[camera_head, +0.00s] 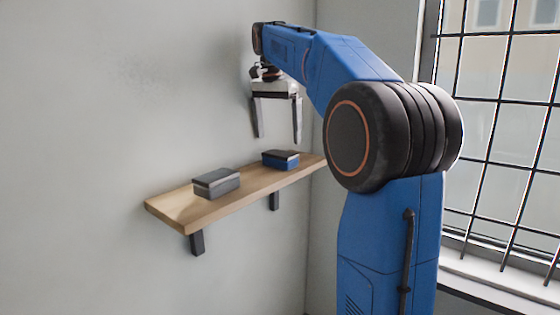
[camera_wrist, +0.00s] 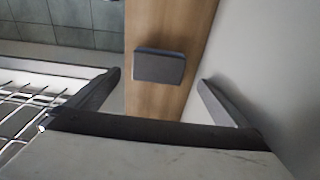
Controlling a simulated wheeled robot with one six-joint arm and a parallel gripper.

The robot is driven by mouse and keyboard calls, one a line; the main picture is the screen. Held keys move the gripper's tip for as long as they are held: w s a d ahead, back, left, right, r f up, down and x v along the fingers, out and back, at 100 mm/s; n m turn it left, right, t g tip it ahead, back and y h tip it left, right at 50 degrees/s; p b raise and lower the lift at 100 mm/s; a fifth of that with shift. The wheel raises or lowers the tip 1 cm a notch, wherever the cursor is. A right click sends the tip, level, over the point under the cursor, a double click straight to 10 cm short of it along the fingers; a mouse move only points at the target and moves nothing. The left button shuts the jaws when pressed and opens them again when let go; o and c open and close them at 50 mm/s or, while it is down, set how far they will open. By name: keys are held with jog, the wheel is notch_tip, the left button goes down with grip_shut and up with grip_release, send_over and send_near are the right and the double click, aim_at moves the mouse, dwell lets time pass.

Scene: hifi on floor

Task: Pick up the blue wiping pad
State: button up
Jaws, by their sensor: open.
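The blue wiping pad (camera_head: 281,161) is a small block with a dark top and blue sides. It lies on the right part of a wooden shelf (camera_head: 182,209) in the head view. My gripper (camera_head: 278,139) is open and empty, fingers pointing down, above the shelf near the blue pad and apart from it. In the wrist view, my gripper (camera_wrist: 159,77) has its fingers spread wide.
A grey block (camera_head: 216,183) lies on the shelf left of the blue pad, with bare wood between them. A plain wall (camera_head: 100,120) runs behind the shelf. A barred window (camera_head: 500,130) stands at the right.

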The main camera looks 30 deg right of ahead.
aim_at(280, 153)
jog(key=shift+d+f, duration=0.25)
jog(key=shift+f, duration=1.55)
jog(key=shift+d+f, duration=0.2)
jog(key=shift+f, duration=1.6)
jog(key=shift+c, duration=0.3)
jog(key=c, duration=1.2)
jog(key=shift+o, duration=0.2)
notch_tip(280, 153, up, 10)
jog(key=shift+f, duration=0.2)
jog(key=shift+r, duration=0.25)
jog(key=shift+s, duration=0.2)
